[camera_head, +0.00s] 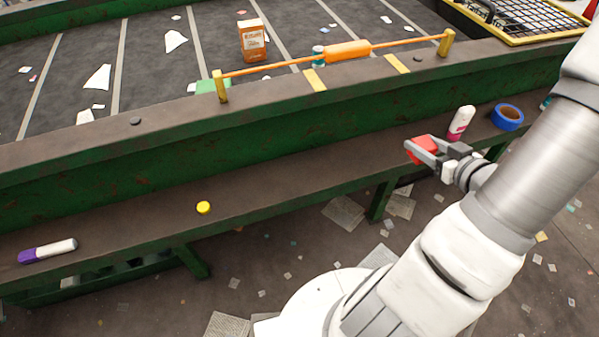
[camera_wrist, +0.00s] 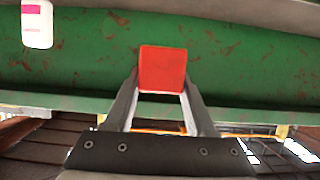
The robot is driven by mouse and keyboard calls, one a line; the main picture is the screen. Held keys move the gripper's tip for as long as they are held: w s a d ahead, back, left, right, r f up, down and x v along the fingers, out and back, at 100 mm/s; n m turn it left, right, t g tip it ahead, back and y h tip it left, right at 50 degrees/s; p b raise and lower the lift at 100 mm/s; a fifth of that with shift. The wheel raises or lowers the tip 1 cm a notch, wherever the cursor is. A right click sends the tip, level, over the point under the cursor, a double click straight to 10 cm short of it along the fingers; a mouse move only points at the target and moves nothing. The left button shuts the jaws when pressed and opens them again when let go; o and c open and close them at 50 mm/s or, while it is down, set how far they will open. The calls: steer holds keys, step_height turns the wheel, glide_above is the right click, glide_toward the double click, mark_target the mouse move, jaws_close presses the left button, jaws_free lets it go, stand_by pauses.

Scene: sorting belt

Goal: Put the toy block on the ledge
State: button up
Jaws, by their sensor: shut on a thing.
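The toy block (camera_head: 422,147) is red and box-shaped. My gripper (camera_head: 428,152) is shut on it at the right part of the ledge (camera_head: 300,182), a long brown shelf along the front of the green belt frame. In the wrist view the toy block (camera_wrist: 162,69) sits between the two fingertips of my gripper (camera_wrist: 162,88), with the green wall behind it. I cannot tell whether the block touches the ledge or hangs just above it.
The ledge is clear between cap and block.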

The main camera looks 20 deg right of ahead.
steer(key=shift+s+d, duration=0.1)
steer(key=shift+s, duration=0.1)
steer(key=b, duration=0.4)
glide_above(392, 152)
step_height(392, 152, down, 7)
steer(key=shift+f, duration=0.1)
steer(key=shift+f+b, duration=0.75)
steer(key=shift+f, duration=1.2)
steer(key=shift+f, duration=0.1)
steer(key=o, duration=1.3)
steer(key=shift+o, duration=0.2)
